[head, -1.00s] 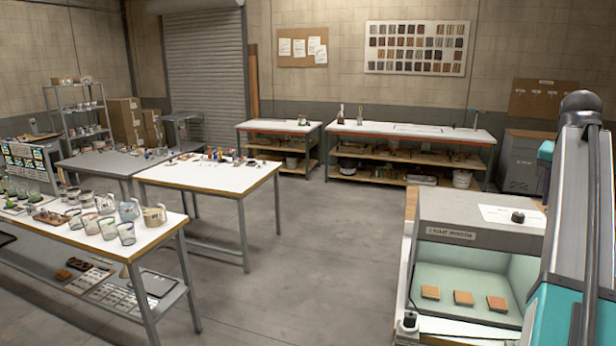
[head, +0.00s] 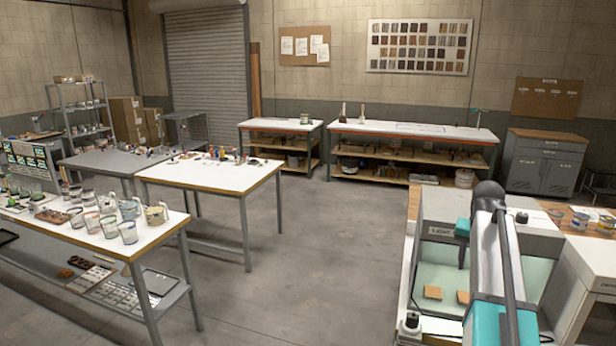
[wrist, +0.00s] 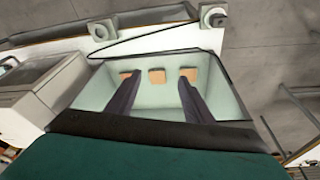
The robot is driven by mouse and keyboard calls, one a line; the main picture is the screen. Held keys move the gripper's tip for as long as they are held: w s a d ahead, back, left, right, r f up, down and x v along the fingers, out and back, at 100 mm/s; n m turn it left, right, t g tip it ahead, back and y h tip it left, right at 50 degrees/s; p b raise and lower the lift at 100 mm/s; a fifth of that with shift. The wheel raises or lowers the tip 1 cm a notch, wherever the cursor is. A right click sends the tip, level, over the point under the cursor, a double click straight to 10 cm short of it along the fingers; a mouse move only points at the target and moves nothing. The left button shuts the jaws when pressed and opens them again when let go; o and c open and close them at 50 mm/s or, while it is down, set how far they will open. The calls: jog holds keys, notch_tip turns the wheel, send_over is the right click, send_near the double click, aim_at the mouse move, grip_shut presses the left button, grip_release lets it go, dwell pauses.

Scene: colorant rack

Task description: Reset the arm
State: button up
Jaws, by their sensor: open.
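My gripper (wrist: 159,80) is open and empty in the wrist view, its two dark fingers apart. Past them is the light booth (head: 437,262), a grey box with a pale green inside. Square tan chips lie in a row in it; three show in the wrist view, the middle one (wrist: 156,76) between the fingertips in the picture. In the head view two chips show, one at the left (head: 432,292); my arm hides the third. My arm slants across the booth's front in the head view and largely hides the gripper there.
A white-topped table (head: 215,175) and a bench of glass beakers (head: 128,231) stand at left. The floor (head: 320,260) between is clear.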

jog(key=s+a+f+n+y, duration=0.1)
jog(key=a+f+n, duration=0.1)
jog(key=a+f, duration=0.8)
jog(key=s+a+f+n, duration=0.2)
jog(key=a+f, duration=0.7)
jog(key=f, duration=0.2)
jog(key=s+a+f+n+g+y, duration=0.15)
jog(key=s+a+f+n, duration=0.25)
jog(key=s+a+f, duration=1.1)
jog(key=s+f+g+b, duration=0.2)
jog(key=s+f+b, duration=0.2)
jog(key=s+f, duration=0.3)
jog(key=s+f+g+b, duration=0.2)
jog(key=s+f+b, duration=0.3)
jog(key=f, duration=1)
jog(key=s+f+g+b, duration=0.2)
jog(key=s+f+b, duration=0.2)
jog(key=s+f, duration=0.7)
jog(key=shift+s+a, duration=0.2)
jog(key=shift+a, duration=0.2)
jog(key=shift+g+h, duration=0.25)
